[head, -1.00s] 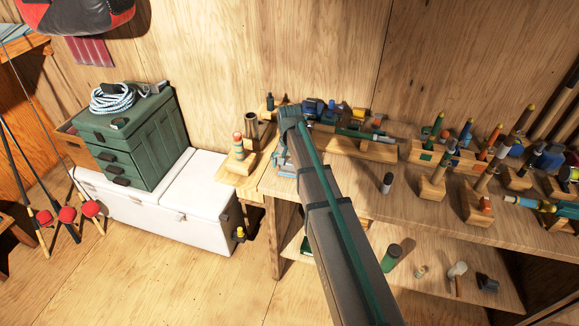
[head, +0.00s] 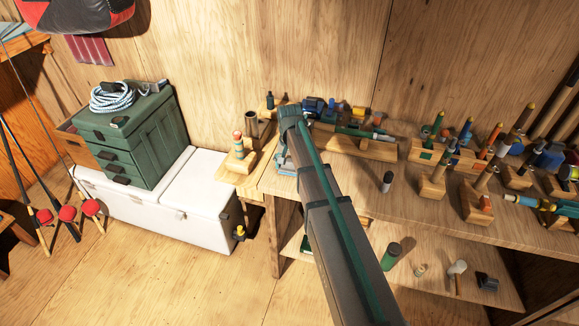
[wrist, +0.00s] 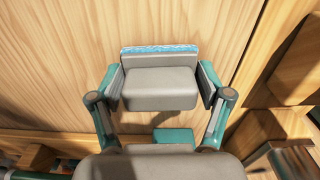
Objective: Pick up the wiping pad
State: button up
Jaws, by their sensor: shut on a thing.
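The wiping pad (wrist: 160,88) is a grey block with a blue-and-white textured strip along its far edge in the wrist view. My gripper (wrist: 161,84) has one finger on each side of it and is shut on it. The pad is over or on the pale wooden bench top; I cannot tell whether it touches the wood. In the head view my arm hides most of my gripper, and only a bit of light blue-grey shows at the bench's left end.
The wooden bench (head: 345,190) carries several rods on wooden blocks to the right. A wooden block with a striped float (head: 238,150) is to the left. A white cooler (head: 165,205) bears a green drawer box (head: 140,135).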

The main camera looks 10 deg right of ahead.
jog(key=shift+r, duration=0.1)
jog(key=shift+r+b, duration=0.45)
jog(key=shift+r, duration=0.05)
jog(key=s+r+b, duration=0.4)
jog(key=s+r, duration=0.7)
jog(key=s, duration=0.3)
jog(key=shift+a+r+b, duration=0.3)
jog(key=shift+r+b, duration=0.05)
jog(key=o, duration=0.5)
jog(key=shift+c, duration=0.2)
jog(key=c, duration=0.3)
jog(key=shift+r, duration=0.15)
